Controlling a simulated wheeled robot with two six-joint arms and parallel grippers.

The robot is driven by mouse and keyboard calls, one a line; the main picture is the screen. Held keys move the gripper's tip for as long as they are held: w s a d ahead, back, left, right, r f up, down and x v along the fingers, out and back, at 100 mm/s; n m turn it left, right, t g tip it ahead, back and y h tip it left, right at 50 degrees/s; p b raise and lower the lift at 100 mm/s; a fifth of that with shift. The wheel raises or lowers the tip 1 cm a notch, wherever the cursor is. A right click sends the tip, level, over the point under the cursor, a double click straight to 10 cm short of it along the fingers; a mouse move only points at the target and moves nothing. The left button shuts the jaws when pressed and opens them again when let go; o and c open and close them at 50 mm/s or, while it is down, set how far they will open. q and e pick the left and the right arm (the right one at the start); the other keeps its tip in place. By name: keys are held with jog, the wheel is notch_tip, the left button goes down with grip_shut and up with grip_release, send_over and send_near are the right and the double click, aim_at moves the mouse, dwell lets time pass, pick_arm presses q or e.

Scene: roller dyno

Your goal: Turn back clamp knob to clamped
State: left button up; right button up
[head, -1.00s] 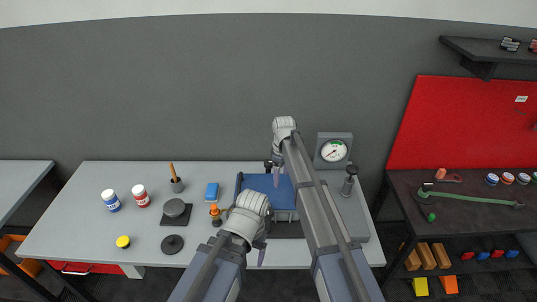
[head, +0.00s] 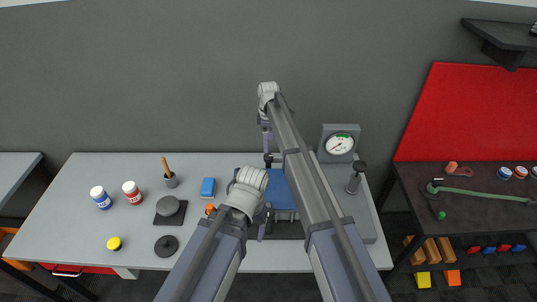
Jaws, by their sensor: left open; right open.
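The roller dyno stands on the grey bench, with a blue top (head: 281,186) mostly hidden behind my arms. A small dark knob (head: 272,157), apparently the back clamp knob, shows at its back edge; its turn position cannot be made out. My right gripper (head: 267,146) is open and points down just above this knob; I cannot tell whether they touch. My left gripper (head: 264,229) is open, low at the front of the dyno, partly hidden by its own wrist. An orange-topped part (head: 210,208) shows at the dyno's left, partly covered by my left arm.
A dial gauge (head: 338,144) and a black-knobbed post (head: 356,177) stand at the dyno's right. A dark side table (head: 470,210) stands at the right.

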aim_at(269, 156)
notch_tip(269, 156, down, 7)
jog(key=b, duration=0.6)
jog(key=shift+f+b, duration=0.2)
jog(key=shift+b, duration=0.2)
grip_shut()
